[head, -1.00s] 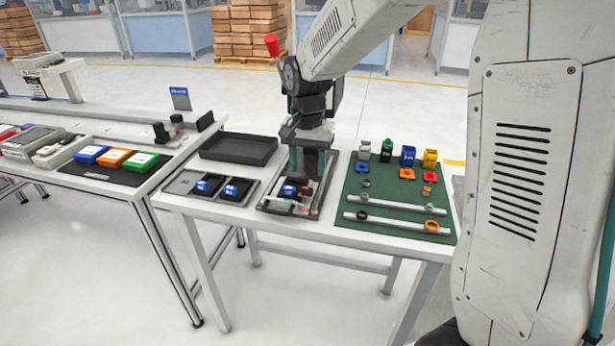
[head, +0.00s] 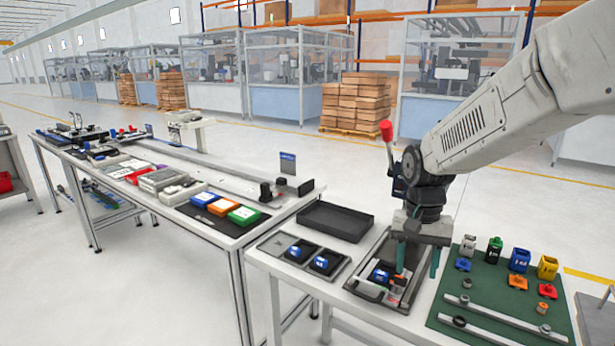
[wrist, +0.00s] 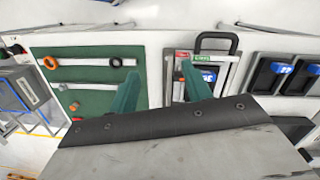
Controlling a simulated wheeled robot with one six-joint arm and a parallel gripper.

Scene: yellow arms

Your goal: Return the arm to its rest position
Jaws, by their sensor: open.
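My gripper (head: 417,264) hangs from the arm over the dark framed tray (head: 362,288) on the white table. Its two green fingers are apart, and I see nothing held between them. In the wrist view my gripper (wrist: 158,90) also shows spread fingers, with the tray (wrist: 225,62) beyond the right finger. A blue part (head: 379,275) and small red and green labelled pieces lie in the tray. The head view does not clearly show the height of the fingertips above the tray.
A green mat (head: 480,300) with small bottles, coloured parts and two rails lies right of the tray. An empty black bin (head: 335,221) and a holder with two blue parts (head: 303,254) are on the left. A longer bench (head: 225,232) stands further left.

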